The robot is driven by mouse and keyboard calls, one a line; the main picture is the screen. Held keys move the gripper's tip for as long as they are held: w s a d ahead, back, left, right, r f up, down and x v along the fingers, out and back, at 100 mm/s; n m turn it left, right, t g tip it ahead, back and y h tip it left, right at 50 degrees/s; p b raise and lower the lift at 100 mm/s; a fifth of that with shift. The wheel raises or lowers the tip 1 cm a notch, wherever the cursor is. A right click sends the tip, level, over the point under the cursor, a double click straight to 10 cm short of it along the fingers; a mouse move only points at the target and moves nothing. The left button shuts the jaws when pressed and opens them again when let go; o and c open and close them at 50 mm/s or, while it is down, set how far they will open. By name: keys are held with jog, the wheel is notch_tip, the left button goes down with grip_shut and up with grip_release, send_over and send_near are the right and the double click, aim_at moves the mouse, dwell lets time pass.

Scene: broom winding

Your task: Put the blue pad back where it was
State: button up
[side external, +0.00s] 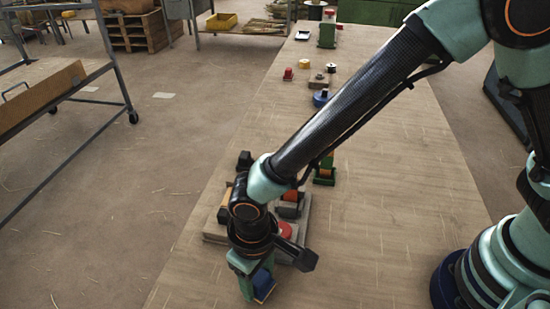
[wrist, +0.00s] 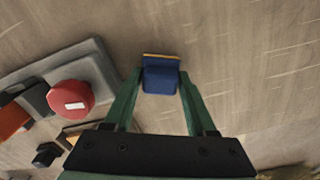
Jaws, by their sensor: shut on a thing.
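The blue pad (wrist: 161,78) is a small blue block with a thin yellow-orange layer along one edge. In the wrist view it sits between the tips of my gripper (wrist: 160,88), whose green fingers touch it on both sides. In the side view the pad (side external: 263,284) shows below my gripper (side external: 254,282), near the front of the wooden table. My gripper is shut on the pad. I cannot tell whether the pad touches the tabletop.
A grey base plate (wrist: 97,62) with a red round knob (wrist: 71,98) lies left of my gripper in the wrist view. In the side view, a blue item (side external: 321,98) and several small spools and blocks stand farther back on the table (side external: 400,220). The tabletop right of my gripper is clear.

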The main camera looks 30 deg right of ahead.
aim_at(257, 277)
jog(key=shift+f, duration=0.25)
jog(key=shift+f, duration=0.15)
jog(key=o, duration=1.3)
jog(key=shift+o, duration=0.2)
notch_tip(257, 277, up, 12)
jog(key=w+d+r+m+t+y, duration=0.1)
jog(key=w+d+r, duration=0.45)
jog(key=d, duration=0.35)
jog(key=s+d+r+m+t, duration=0.1)
jog(key=d+r+t, duration=0.1)
jog(key=d, duration=0.9)
jog(key=s+d+r+m+t+h, duration=0.1)
jog(key=d+r, duration=0.3)
jog(key=d, duration=0.7)
jog(key=shift+s+d+r+m+t, duration=0.2)
jog(key=shift+d+r+m+t, duration=0.15)
jog(key=shift+m+t, duration=0.45)
